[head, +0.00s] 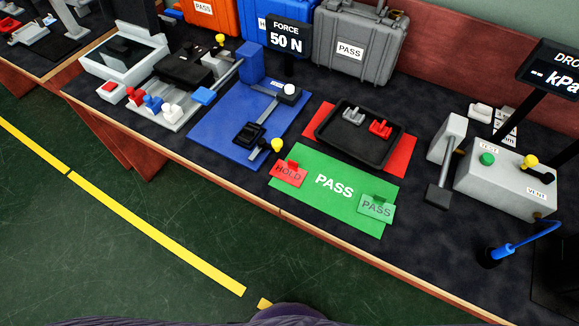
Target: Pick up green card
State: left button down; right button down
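The mat also bears a large printed PASS. Each card has a small raised tab on top. Neither of my grippers shows in the head view.
A black tray (340,155) with a grey and a red part lies on a red mat behind. A blue fixture (230,125) stands left, a white test box (508,185) right. Cases line the back. Green floor lies in front of the table.

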aim_at(375, 207)
jog(key=l+z, duration=0.15)
jog(key=z, duration=0.75)
jog(key=i+j, duration=0.05)
